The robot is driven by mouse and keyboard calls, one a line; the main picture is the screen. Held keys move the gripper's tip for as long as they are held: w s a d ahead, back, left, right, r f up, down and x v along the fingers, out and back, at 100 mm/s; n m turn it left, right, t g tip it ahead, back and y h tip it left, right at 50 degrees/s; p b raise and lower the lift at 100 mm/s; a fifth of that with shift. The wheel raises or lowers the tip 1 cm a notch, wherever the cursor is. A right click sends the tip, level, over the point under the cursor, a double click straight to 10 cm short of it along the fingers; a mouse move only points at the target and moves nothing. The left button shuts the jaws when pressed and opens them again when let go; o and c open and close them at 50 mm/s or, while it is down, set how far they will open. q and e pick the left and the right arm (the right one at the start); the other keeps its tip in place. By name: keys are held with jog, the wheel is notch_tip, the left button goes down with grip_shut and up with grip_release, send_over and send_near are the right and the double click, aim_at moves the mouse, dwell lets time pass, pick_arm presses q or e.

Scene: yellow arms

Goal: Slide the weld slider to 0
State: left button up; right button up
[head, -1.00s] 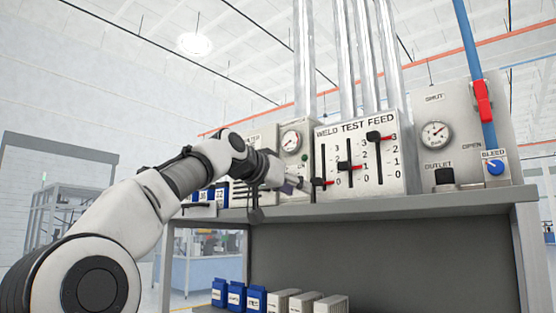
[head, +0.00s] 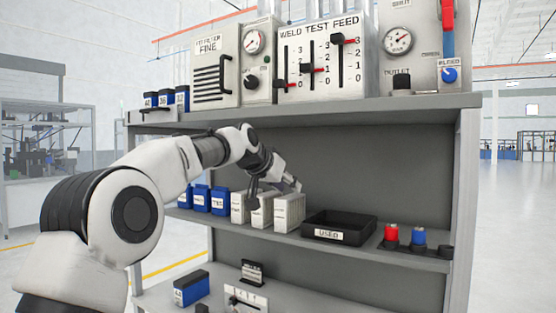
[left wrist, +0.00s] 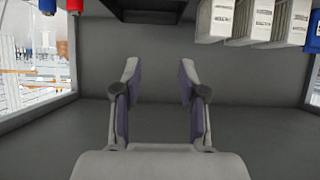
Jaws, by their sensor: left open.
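The WELD TEST FEED panel (head: 321,75) stands on the top shelf in the head view. Its left slider, the weld slider (head: 283,86), has its black knob at the bottom of its slot, with the red pointer at 0. The middle slider (head: 306,69) is at about 1 and the right slider (head: 338,40) at about 3. My left gripper (head: 294,184) is below the panel, in front of the middle shelf, touching no slider. In the left wrist view the left gripper (left wrist: 158,75) is open, with nothing between its fingers. My right gripper is not in view.
White boxes (head: 289,212), blue boxes (head: 202,197), a black USED tray (head: 340,225) and a red-topped item (head: 391,233) stand on the middle shelf. The top shelf's front edge (head: 350,106) lies between gripper and panel. A gauge panel (head: 402,45) stands right.

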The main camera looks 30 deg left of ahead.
pick_arm(q)
notch_tip(320, 180, down, 14)
jog(key=w+d+g, duration=0.1)
jog(key=w+g, duration=0.1)
jog(key=shift+d, duration=0.3)
jog(key=shift+r, duration=0.1)
jog(key=s+d+f+g, duration=0.1)
jog(key=s+f+g, duration=0.1)
jog(key=f, duration=0.9)
jog(key=s+d+f+g, duration=0.2)
jog(key=s+f, duration=0.1)
jog(key=f, duration=0.8)
jog(key=s+d+f+g, duration=0.1)
jog(key=s+f+g, duration=0.1)
jog(key=f, duration=0.9)
jog(key=s+d+f+g, duration=0.2)
jog(key=s+f+g, duration=0.1)
jog(key=s+f, duration=0.8)
jog(key=s+d+f+g, duration=0.1)
jog(key=s+f, duration=0.6)
jog(key=s, duration=0.2)
jog(key=s+f+g, duration=0.1)
jog(key=s+f, duration=0.5)
jog(key=s, duration=0.3)
jog(key=s+d+r+n+t+y, duration=0.1)
jog(key=s, duration=1.5)
jog(key=shift+s+r, duration=0.2)
jog(key=shift+r, duration=0.15)
